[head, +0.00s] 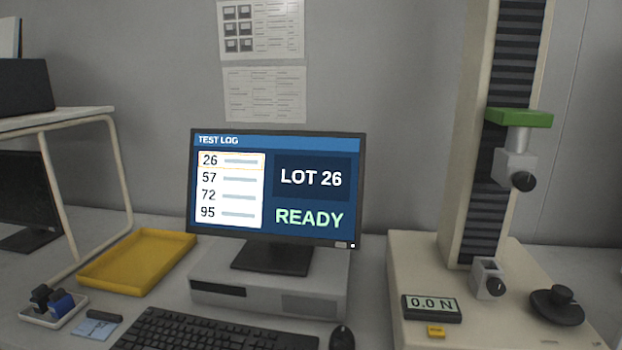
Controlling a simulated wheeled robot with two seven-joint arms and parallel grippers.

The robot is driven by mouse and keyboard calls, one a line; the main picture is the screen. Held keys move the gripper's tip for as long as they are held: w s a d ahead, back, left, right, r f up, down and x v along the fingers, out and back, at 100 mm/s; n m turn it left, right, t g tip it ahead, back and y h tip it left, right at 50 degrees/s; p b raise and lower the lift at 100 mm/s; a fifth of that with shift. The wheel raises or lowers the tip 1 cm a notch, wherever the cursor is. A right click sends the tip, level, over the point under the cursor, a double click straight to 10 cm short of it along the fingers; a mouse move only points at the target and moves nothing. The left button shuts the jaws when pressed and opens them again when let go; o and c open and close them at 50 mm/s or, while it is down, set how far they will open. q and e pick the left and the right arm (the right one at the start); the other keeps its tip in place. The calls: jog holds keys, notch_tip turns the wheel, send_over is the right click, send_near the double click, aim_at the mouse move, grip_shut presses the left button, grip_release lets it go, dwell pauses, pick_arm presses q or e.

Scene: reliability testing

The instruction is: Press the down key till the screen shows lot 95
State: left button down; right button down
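The screen (276,186) stands on a grey desktop unit at the middle of the desk. It reads "TEST LOG", "LOT 26" and "READY". Its list shows 26, 57, 72 and 95 from top to bottom, and the row 26 is outlined in orange. The black keyboard (190,332) lies in front of the unit, cut off by the bottom edge of the view. The down key cannot be made out at this size. Neither of my grippers is in view.
A black mouse (342,338) sits right of the keyboard. A yellow tray (170,281) and a small white tray (72,313) with dark and blue parts lie left. A testing machine (398,262) with a "0.0 N" display (431,307) stands right. A shelf (62,119) rises at left.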

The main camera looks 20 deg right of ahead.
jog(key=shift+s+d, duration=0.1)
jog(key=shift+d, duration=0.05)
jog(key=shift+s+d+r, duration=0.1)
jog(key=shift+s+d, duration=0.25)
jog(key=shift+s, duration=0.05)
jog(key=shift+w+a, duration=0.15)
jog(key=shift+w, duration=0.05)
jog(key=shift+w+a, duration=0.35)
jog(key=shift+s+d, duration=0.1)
